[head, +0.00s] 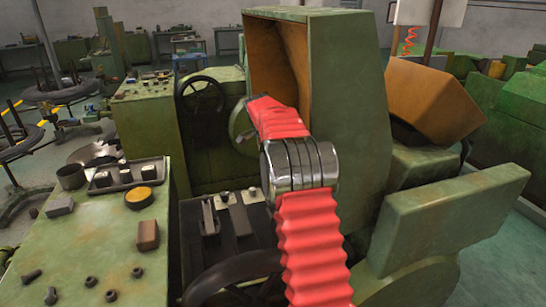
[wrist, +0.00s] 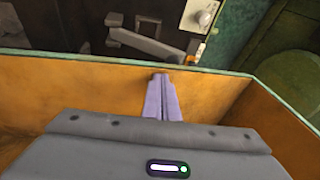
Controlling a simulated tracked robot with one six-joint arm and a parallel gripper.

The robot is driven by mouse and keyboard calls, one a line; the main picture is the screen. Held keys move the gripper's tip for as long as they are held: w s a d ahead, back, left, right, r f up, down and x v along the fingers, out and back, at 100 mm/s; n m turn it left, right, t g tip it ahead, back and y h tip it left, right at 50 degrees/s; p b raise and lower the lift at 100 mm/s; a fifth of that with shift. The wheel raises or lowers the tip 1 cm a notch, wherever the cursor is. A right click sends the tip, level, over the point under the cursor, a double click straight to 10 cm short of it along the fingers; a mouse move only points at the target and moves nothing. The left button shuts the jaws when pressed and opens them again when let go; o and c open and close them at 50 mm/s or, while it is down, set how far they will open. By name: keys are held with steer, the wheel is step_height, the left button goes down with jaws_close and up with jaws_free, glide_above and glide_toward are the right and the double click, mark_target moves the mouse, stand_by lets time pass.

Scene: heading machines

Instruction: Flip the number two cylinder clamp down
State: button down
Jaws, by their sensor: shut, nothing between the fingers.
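My gripper (wrist: 161,80) shows in the wrist view as two pale purple fingers pressed together, shut and empty. Its tips are near the top rim of an orange-lined cover (wrist: 60,88). Beyond that rim lies a dark machine part with a grey bar-like lever (wrist: 146,43); I cannot tell whether it is the number two cylinder clamp. In the head view, several grey levers or clamps (head: 239,218) sit on a dark block in front of the machine, with no readable numbers. The gripper itself is hidden in the head view.
An open green cover (head: 350,100) with an orange inside stands behind my arm. A green bench (head: 75,250) at left holds bolts, a tray (head: 105,176) and a yellow-topped round part (head: 138,196). A handwheel (head: 235,275) is at the front. A white block with a knob (wrist: 203,14) shows in the wrist view.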

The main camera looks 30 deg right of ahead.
steer(key=shift+w+d+f, duration=0.1)
steer(key=shift+w+f, duration=0.45)
steer(key=shift+f, duration=0.25)
steer(key=shift+w+d+f, duration=0.1)
steer(key=shift+w+f, duration=0.45)
steer(key=shift+f, duration=0.25)
steer(key=shift+a, duration=0.1)
